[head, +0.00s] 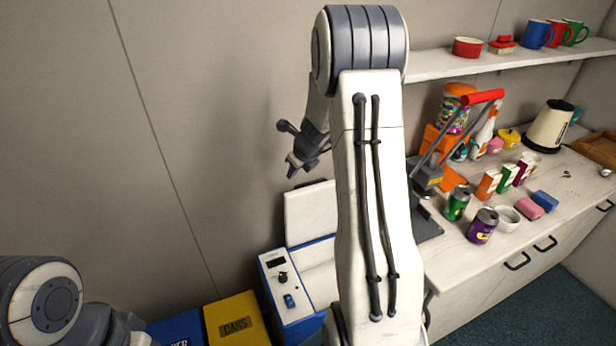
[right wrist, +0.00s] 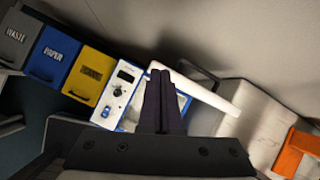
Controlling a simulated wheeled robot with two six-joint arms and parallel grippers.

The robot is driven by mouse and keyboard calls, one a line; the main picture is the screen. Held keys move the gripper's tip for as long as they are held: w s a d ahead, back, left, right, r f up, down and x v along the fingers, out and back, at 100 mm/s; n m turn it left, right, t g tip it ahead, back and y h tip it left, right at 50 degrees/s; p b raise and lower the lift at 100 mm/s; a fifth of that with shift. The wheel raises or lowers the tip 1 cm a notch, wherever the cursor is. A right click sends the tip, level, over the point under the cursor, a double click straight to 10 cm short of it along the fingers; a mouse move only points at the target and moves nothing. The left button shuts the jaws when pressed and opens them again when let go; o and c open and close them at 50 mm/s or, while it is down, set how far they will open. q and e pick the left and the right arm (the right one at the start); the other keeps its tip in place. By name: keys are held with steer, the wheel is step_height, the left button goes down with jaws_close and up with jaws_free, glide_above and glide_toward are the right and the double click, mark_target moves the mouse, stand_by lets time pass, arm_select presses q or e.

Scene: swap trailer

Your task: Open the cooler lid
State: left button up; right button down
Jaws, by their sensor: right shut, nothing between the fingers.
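The cooler (head: 290,292) is a blue and white box with a control panel on top, standing by the wall left of the counter. Its white lid (head: 309,212) stands raised against the wall, partly hidden by my right arm. In the right wrist view the lid's edge (right wrist: 207,95) shows as a white bar beside the panel (right wrist: 118,92). My right gripper (head: 294,163) is shut and empty, above the lid and apart from it. Its closed fingers (right wrist: 162,100) also show in the right wrist view. Part of my left arm shows at lower left, but its gripper is out of view.
A yellow CANS bin (head: 236,320) and a blue bin (head: 176,330) stand left of the cooler. The counter (head: 462,252) at right holds a press with a red handle (head: 482,97), cans, small boxes and a kettle (head: 549,127). A shelf (head: 440,66) with mugs hangs above.

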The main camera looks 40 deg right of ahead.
steer(key=s+d+f+m+h, duration=0.1)
steer(key=s+d+f+m, duration=0.1)
steer(key=d+m, duration=0.45)
arm_select(q)
steer(key=shift+f+b, duration=0.45)
steer(key=shift+b, duration=0.1)
arm_select(e)
steer(key=w+d+f+n, duration=0.1)
steer(key=w+d+f, duration=0.2)
steer(key=w+f, duration=0.2)
step_height(320, 180, down, 3)
steer(key=shift+w+f, duration=0.2)
steer(key=shift+n, duration=0.25)
